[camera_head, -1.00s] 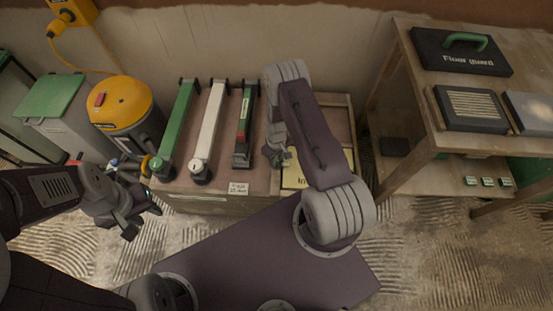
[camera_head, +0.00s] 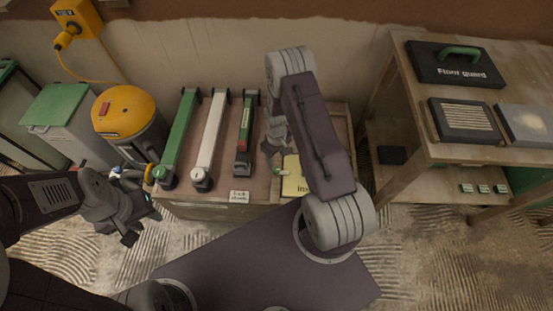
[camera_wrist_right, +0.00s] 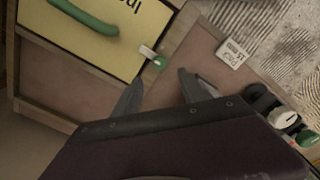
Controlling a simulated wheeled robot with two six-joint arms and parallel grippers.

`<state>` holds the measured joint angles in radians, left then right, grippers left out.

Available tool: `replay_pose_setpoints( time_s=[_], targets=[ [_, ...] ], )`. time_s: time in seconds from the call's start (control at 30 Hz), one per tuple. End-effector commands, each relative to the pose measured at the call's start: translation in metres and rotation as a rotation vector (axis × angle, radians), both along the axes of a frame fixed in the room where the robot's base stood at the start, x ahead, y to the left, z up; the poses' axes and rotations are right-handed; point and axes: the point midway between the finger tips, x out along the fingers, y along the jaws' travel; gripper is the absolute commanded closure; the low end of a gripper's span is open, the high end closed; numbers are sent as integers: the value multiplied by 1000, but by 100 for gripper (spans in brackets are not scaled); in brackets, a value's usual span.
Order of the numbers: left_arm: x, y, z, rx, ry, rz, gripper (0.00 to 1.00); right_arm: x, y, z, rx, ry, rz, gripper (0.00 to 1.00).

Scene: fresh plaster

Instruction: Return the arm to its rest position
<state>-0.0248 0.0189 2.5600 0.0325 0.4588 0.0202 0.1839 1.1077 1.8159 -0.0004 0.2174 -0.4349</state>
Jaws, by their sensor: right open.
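My right arm reaches over the workbench (camera_head: 262,196) in the head view. Its gripper (camera_head: 273,148) hangs over the bench beside the yellow case (camera_head: 294,186), partly hidden by my own arm. In the right wrist view the fingers of this gripper (camera_wrist_right: 158,82) are apart with nothing between them. The yellow case with a green handle (camera_wrist_right: 85,17) lies ahead of them there. A small white and green piece (camera_wrist_right: 152,57) lies at the case's edge. My left gripper (camera_head: 143,226) is low at the left, in front of the bench, with its fingers apart and empty.
Green, white and red-green long tools (camera_head: 208,139) lie on the bench, with a paper label (camera_head: 240,197) at its front edge. A yellow-topped vacuum (camera_head: 126,112) and grey bin (camera_head: 62,120) stand left. A wooden shelf (camera_head: 420,145) with a black case (camera_head: 457,68) stands right.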

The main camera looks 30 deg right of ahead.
Motion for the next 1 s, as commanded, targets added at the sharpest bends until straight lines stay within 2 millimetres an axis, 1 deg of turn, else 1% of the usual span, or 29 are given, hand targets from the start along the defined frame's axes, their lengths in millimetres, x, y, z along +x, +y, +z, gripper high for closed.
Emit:
replay_pose_setpoints(
  time_s=[0.43, 0.47, 0.53, 0.57, 0.6, 0.63, 0.67, 0.7, 0.73, 0.8, 0.87, 0.9, 0.97, 1.0],
  targets=[
    [0, 0, -1, 0, 0, 0, 64, 0, 1, -1, 0, 0, 2, 50],
    [0, 0, 0, 0, 0, 0, 64, 2, 2, 1, -1, -3, 7, 50],
    [0, 0, 0, 0, 0, 0, 64, 16, 4, 14, -7, -39, 18, 50],
    [0, 0, 0, 0, 0, 0, 64, 25, 5, 23, -11, -63, 24, 50],
    [0, 0, 0, 0, 0, 0, 64, 40, 7, 41, -17, -106, 37, 50],
    [0, 0, 0, 0, 0, 0, 64, 51, 11, 60, -22, -142, 48, 50],
    [0, 0, 0, 0, 0, 0, 64, 59, 15, 81, -28, -178, 61, 50],
    [0, 0, 0, 0, 0, 0, 64, 65, 22, 109, -32, -219, 78, 50],
    [0, 0, 0, 0, 0, 0, 64, 66, 27, 128, -33, -243, 87, 50],
    [0, 0, -1, 0, 0, 0, 64, 60, 39, 166, -30, -282, 93, 50],
    [0, 0, -1, 0, 0, 0, 64, 48, 48, 193, -24, -302, 85, 50],
    [0, 0, -1, 0, 0, 0, 64, 38, 53, 207, -19, -312, 75, 50],
    [0, 0, -1, 0, 0, 0, 64, 20, 61, 225, -10, -319, 56, 50],
    [0, 0, -1, 0, 0, 0, 64, 7, 64, 234, -3, -318, 40, 50]
  ],
)
